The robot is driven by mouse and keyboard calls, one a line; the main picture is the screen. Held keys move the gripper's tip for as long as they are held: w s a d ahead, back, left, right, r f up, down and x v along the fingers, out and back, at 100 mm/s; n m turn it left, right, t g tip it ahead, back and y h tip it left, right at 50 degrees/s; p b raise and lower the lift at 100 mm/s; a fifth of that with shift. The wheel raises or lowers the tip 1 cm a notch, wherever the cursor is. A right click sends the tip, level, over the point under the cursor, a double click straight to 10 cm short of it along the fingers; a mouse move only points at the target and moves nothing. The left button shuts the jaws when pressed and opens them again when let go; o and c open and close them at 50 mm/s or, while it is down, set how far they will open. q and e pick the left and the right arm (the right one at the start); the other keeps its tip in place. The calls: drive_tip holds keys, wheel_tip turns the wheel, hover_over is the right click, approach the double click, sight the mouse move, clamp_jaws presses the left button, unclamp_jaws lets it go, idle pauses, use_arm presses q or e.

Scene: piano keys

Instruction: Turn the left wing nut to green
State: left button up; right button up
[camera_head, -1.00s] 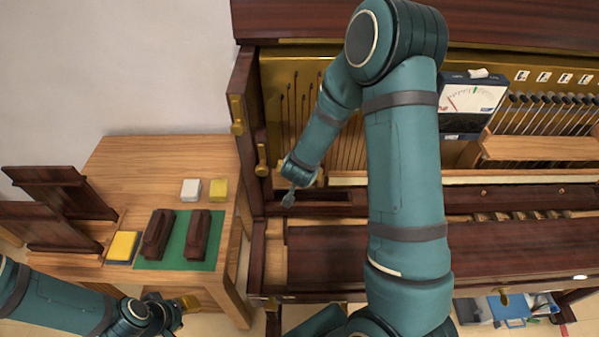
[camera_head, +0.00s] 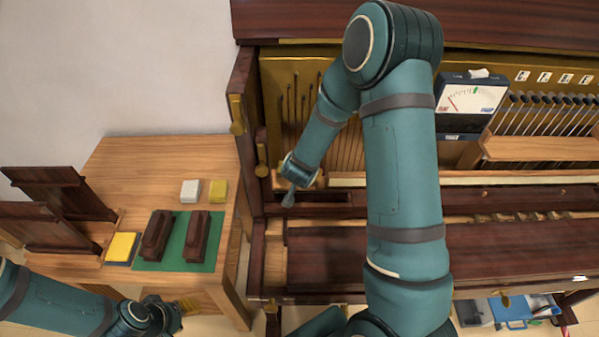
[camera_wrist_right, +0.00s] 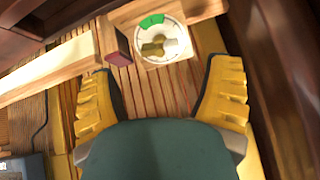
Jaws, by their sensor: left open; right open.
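In the right wrist view a brass wing nut (camera_wrist_right: 160,47) sits on a round white dial (camera_wrist_right: 174,31) with a green sector (camera_wrist_right: 151,20) at its upper edge. The wing nut lies roughly sideways, with its wings off the green. My right gripper (camera_wrist_right: 163,70) is open, its two yellow fingers spread wide on either side below the dial, not touching the nut. In the head view my right arm reaches over into the left part of the piano, and the nut cannot be made out there. My left gripper (camera_head: 186,306) is open and empty at the lower left, by the small table.
A wooden rail (camera_wrist_right: 60,66) with a dark red block (camera_wrist_right: 117,45) stands left of the dial. A meter (camera_head: 468,103) is on the piano's right side. The small table (camera_head: 150,156) holds dark blocks (camera_head: 203,240) on a green mat (camera_head: 174,252) and several sponges.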

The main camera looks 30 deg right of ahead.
drive_tip(key=shift+w+d+f, duration=0.1)
drive_tip(key=shift+f, duration=0.15)
drive_tip(key=shift+w+d+f, duration=0.1)
drive_tip(key=shift+w+f, duration=0.1)
drive_tip(key=shift+f, duration=0.05)
drive_tip(key=shift+b+x, duration=0.75)
drive_tip(key=shift+x, duration=0.3)
drive_tip(key=shift+w+d+f, duration=0.1)
drive_tip(key=shift+w+f, duration=0.1)
drive_tip(key=shift+f, duration=0.05)
drive_tip(key=shift+b+x, duration=1.15)
drive_tip(key=shift+x, duration=0.95)
drive_tip(key=shift+s+a+r+p, duration=0.2)
drive_tip(key=shift+s+r+p, duration=0.1)
drive_tip(key=shift+r+p, duration=0.15)
